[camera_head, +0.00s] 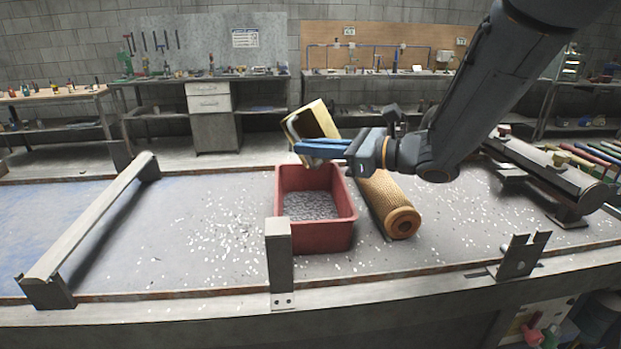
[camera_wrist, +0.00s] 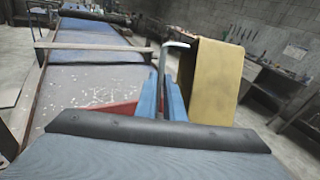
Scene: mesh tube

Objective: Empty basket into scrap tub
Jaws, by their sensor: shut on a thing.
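The basket (camera_head: 318,119) is a yellow, box-like container. It is tilted above and behind the scrap tub, and its inside is mostly hidden. My gripper (camera_head: 300,147), with blue fingers, is shut on the basket's pale handle, which shows in the wrist view (camera_wrist: 177,45). The basket's yellow side (camera_wrist: 217,82) hangs right of the fingers there. The red scrap tub (camera_head: 325,236) stands on the bench below the gripper, with grey bits (camera_head: 310,206) in it. A red strip of the tub shows low in the wrist view (camera_wrist: 120,109).
An orange mesh tube (camera_head: 387,203) lies against the tub's right side. White bits are scattered on the bench top (camera_head: 200,225). A raised rail (camera_head: 95,215) crosses the bench at left. A grey post (camera_head: 279,262) stands in front of the tub, and a notched bracket (camera_head: 520,257) at right.

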